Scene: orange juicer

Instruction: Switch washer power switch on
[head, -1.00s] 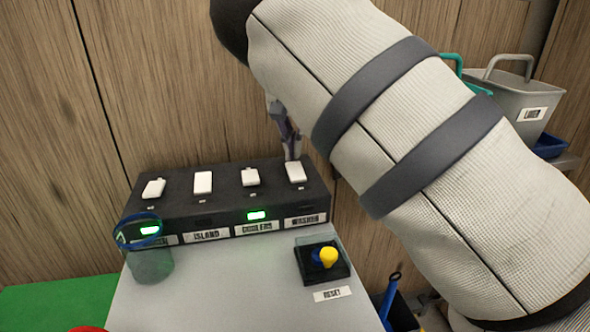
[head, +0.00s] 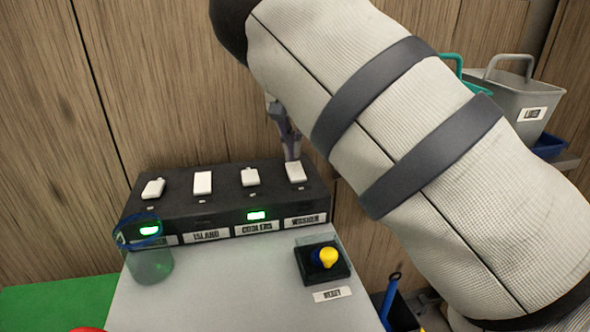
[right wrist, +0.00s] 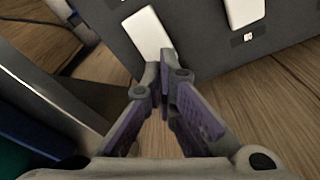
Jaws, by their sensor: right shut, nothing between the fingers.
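The washer power switch (head: 295,172) is the white rocker at the right end of the black switch box (head: 190,217), above the WASHER label (head: 305,220). No green light shows above that label. My right gripper (head: 291,156) is at the far edge of this switch, partly hidden behind my right arm. In the right wrist view, the fingers (right wrist: 166,58) are shut and empty, with their tips at the near end of the white switch (right wrist: 148,32). I cannot tell for sure whether they touch it. My left gripper is not in view.
Three other white switches stand to the left, including the coolers switch (head: 250,177). Green lights glow above COOLERS (head: 256,215) and at the far left (head: 149,230). A wooden wall is behind.

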